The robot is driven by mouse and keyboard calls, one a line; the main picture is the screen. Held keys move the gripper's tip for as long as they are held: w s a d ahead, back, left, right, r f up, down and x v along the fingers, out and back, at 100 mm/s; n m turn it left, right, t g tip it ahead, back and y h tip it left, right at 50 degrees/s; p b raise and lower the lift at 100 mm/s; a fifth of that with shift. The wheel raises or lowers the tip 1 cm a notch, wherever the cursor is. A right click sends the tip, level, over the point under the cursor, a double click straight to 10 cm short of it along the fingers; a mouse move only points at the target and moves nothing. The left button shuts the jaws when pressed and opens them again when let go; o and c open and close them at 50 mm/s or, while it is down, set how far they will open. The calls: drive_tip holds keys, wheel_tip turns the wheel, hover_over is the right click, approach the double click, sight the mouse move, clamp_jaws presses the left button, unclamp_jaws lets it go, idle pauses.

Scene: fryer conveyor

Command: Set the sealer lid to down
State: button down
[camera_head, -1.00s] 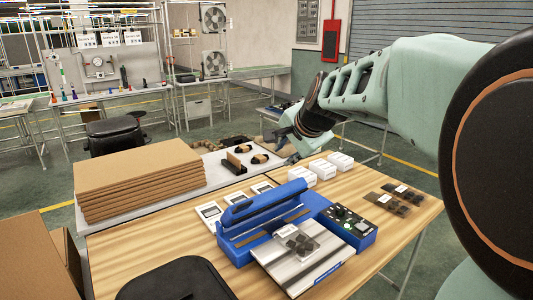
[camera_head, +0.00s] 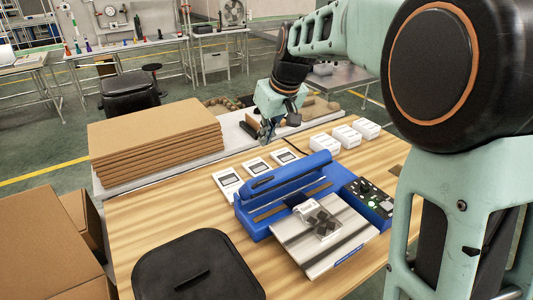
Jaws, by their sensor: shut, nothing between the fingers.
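The blue sealer (camera_head: 250,221) stands on the wooden table, with its control box (camera_head: 369,201) at its right. Its long blue lid (camera_head: 285,176) is raised at the back, above the sealing bar. A clear bag with dark pieces (camera_head: 321,222) lies on the silver front plate (camera_head: 301,250), its top edge near the sealing bar. My gripper (camera_head: 267,138) is shut and empty, pointing down behind the sealer, above the far edge of the table and apart from the lid.
Flat white-framed packs (camera_head: 255,166) lie behind the sealer at left, and white boxes (camera_head: 346,138) stand at back right. A cardboard stack (camera_head: 155,135) is at left. A black lidded bin (camera_head: 190,270) is at the front. The wood left of the sealer is clear.

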drive_tip(key=x, duration=0.4)
drive_tip(key=p+x, duration=0.1)
drive_tip(key=x, duration=0.4)
drive_tip(key=shift+s+a+f, duration=0.15)
drive_tip(key=shift+f, duration=0.2)
drive_tip(key=shift+s+d+f, duration=0.7)
drive_tip(key=shift+s+f, duration=0.15)
drive_tip(key=shift+s, duration=0.05)
drive_tip(key=shift+s+d+f, duration=0.2)
drive_tip(key=shift+s+f, duration=0.1)
drive_tip(key=shift+f, duration=0.05)
drive_tip(key=shift+f, duration=0.1)
